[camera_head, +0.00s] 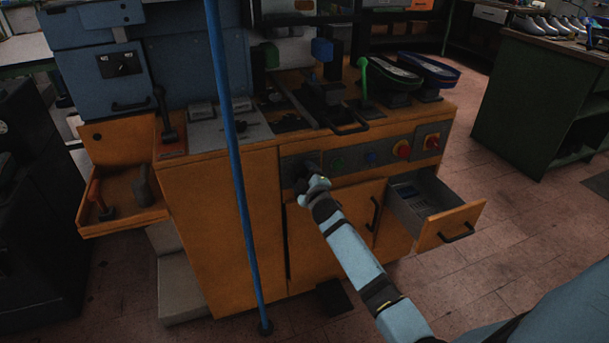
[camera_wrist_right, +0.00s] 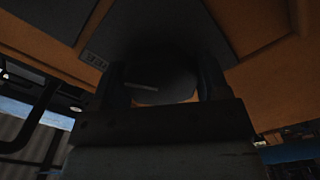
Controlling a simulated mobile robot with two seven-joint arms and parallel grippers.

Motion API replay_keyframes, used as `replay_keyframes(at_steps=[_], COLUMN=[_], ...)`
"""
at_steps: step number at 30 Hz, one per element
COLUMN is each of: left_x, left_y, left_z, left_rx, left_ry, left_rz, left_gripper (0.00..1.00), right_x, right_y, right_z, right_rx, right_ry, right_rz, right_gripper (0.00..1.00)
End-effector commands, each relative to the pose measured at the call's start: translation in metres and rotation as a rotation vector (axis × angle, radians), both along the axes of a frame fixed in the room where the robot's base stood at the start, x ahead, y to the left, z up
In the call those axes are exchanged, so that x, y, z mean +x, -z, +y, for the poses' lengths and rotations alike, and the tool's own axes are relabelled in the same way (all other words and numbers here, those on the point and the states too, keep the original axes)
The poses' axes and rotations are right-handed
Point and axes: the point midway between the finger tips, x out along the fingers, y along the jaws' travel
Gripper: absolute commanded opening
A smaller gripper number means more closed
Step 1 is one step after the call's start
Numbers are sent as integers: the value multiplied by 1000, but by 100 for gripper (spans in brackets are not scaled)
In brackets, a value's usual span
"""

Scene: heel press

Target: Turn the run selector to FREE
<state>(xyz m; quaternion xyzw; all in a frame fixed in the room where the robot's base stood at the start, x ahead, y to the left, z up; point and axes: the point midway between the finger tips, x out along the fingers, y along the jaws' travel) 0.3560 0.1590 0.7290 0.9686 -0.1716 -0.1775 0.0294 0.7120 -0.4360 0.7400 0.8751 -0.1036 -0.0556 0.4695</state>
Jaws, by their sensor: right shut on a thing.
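The run selector (camera_wrist_right: 165,88) is a dark round knob with a pale line across it, seen in the right wrist view. It sits on a dark panel at the left end of the machine's front control strip (camera_head: 384,154). My right gripper (camera_head: 309,172) is at that panel in the head view, and its two fingers (camera_wrist_right: 165,85) are shut on the knob's sides in the wrist view. In the head view the gripper hides most of the knob. My left gripper is not in view.
Green, blue and red controls, including a red knob (camera_head: 402,149), sit right of the selector. An open drawer (camera_head: 447,220) juts out at the lower right. A blue upright pole (camera_head: 235,150) stands at the left. A side tray (camera_head: 125,210) holds levers.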

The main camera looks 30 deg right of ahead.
Motion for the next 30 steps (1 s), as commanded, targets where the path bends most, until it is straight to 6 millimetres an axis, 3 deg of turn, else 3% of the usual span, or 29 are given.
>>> replay_keyframes(at_steps=[17, 18, 20, 30], left_x=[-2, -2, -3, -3], left_y=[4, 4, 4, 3], left_z=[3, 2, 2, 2], left_rx=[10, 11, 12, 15], left_ry=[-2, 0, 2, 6], left_rz=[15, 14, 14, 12], left_gripper=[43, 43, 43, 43], right_x=[0, 0, 0, -2], right_y=[1, 1, 1, 0], right_z=[0, 0, 0, 1], right_rx=[30, 30, 30, 27], right_ry=[-1, -1, -1, -1], right_rz=[-6, -6, -6, -6], right_gripper=[45, 78, 91, 94])
